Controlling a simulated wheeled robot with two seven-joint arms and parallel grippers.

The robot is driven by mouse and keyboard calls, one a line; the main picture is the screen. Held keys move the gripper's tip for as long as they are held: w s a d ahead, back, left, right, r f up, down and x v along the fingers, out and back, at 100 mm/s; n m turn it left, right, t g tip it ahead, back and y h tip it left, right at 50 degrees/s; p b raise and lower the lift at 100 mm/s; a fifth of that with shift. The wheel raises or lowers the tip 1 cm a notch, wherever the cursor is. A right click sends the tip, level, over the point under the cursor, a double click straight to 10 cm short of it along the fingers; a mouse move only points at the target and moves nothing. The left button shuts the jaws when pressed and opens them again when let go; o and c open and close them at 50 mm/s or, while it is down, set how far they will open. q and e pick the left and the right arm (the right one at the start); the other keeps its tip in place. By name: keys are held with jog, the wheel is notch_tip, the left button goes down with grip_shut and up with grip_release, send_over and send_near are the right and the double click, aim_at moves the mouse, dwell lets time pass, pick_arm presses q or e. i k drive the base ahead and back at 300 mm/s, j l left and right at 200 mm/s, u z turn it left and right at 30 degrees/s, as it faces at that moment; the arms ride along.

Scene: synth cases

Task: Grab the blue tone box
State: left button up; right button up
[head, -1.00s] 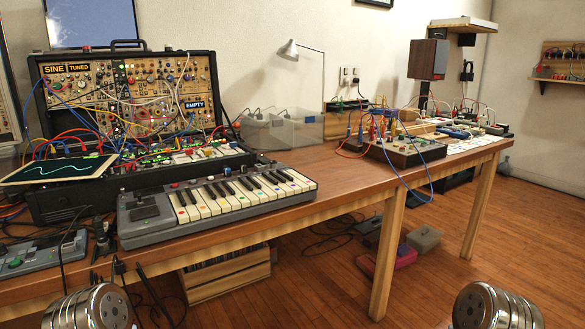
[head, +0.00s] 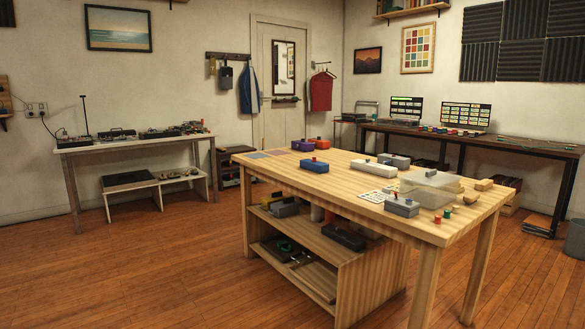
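A small blue box (head: 314,166) with a reddish knob on top sits on the light wooden table (head: 300,184), near its long front-left edge. Behind it on the same table are a purple box (head: 302,146) and an orange box (head: 319,143). To its right are a long white box (head: 369,170) and a grey box (head: 394,160). Another grey box (head: 401,206) with a red knob is nearer the front right. The blue box stands apart from the others. Neither of my grippers shows in the head view.
A clear container (head: 432,189) stands on the table's right part, with small knobs nearby. Shelves under the table hold more boxes. Wooden floor (head: 150,270) is open in front and to the left. A side table (head: 128,146) and a dark desk (head: 470,135) stand along the walls.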

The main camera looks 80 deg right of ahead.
aim_at(318, 166)
jog(key=l+z, duration=0.1)
jog(key=z, duration=3.8)
jog(key=i+j+z, duration=0.1)
jog(key=j+z, duration=0.7)
jog(key=j, duration=0.15)
jog(key=j+z, duration=0.4)
jog(key=i+j, duration=0.05)
jog(key=j, duration=0.05)
